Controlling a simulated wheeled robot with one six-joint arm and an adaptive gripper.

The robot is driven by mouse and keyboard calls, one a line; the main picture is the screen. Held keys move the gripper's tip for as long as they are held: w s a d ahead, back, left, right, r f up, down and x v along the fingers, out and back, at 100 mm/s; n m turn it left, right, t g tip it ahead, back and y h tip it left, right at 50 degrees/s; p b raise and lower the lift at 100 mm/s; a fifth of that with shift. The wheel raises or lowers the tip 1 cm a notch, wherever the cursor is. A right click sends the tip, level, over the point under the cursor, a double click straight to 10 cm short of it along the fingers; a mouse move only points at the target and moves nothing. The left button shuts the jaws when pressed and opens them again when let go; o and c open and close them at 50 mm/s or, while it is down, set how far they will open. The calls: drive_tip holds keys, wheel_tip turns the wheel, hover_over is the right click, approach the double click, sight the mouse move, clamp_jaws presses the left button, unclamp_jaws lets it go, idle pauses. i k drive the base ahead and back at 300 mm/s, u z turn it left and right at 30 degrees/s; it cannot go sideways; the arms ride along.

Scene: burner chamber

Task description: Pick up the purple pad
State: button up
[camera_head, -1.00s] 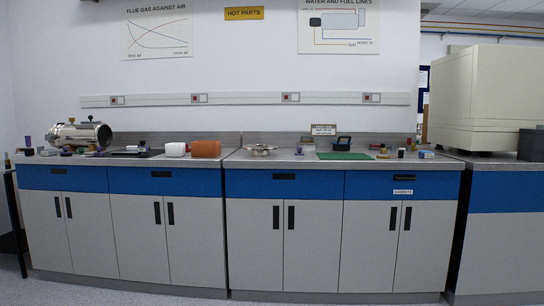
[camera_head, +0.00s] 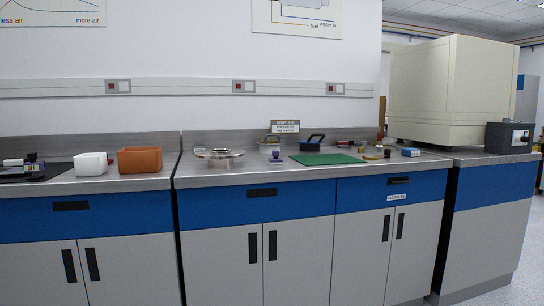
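A small purple item (camera_head: 275,160) stands on the steel counter (camera_head: 232,179) near its front edge, left of the green mat. It is too small to tell for certain whether it is the purple pad. No other purple thing shows clearly now. My gripper and arm are not in view.
A round metal flange (camera_head: 219,155), a green mat (camera_head: 327,159), a dark handled block (camera_head: 312,144) and a blue box (camera_head: 411,152) share the counter. An orange box (camera_head: 140,160) and white block (camera_head: 91,164) stand left. A large beige machine (camera_head: 453,92) stands right. Drawers are shut.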

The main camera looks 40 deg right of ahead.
sight(277, 161)
drive_tip(key=z, duration=0.7)
drive_tip(key=i, duration=1.35)
drive_tip(key=z, duration=1.2)
